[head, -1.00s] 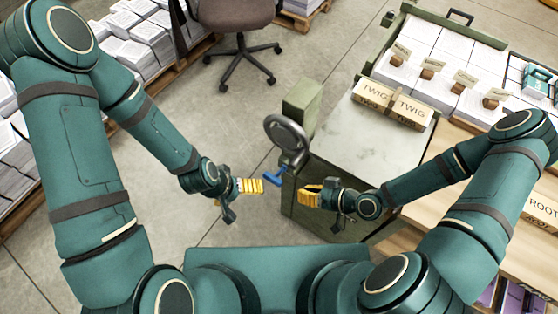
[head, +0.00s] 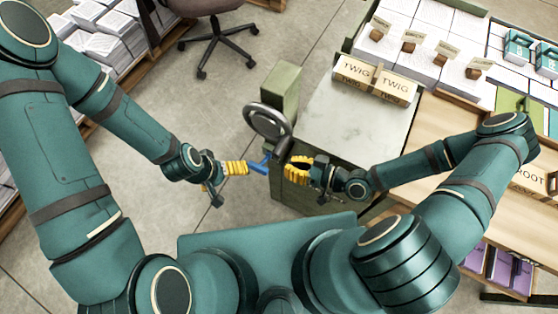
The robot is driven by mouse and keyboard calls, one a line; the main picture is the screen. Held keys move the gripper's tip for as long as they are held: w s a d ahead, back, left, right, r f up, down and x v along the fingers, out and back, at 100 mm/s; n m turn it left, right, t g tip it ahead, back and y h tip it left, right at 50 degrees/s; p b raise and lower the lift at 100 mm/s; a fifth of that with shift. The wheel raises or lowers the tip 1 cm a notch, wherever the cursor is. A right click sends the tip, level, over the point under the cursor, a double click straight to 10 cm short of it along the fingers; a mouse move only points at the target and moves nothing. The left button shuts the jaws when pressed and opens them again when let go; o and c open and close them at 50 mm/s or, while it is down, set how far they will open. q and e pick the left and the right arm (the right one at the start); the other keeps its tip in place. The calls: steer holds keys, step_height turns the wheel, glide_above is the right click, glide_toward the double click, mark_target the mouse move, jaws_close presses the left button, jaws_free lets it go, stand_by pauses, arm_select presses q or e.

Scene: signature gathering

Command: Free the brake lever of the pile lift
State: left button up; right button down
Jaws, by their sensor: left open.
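The pile lift is a green cabinet-like machine with a pale top (head: 362,118) and a dark round handwheel (head: 268,122) on its near left side. A blue lever (head: 259,165) sticks out to the left below the wheel. My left gripper (head: 240,167) has yellow fingers and is open, with its tips at the outer end of the blue lever; I cannot tell whether they touch it. My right gripper (head: 292,168) has yellow fingers and is just right of the wheel's hub, close to the machine. Its fingers look parted, and nothing shows between them.
Paper stacks with small tags (head: 440,60) lie behind. A wooden table (head: 450,140) is at the right. An office chair (head: 215,40) and paper pallets (head: 105,45) stand at the back left. Floor left of the machine is clear.

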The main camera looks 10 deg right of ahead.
mark_target(264, 160)
steer(key=x, duration=0.9)
arm_select(q)
steer(key=shift+r, duration=0.1)
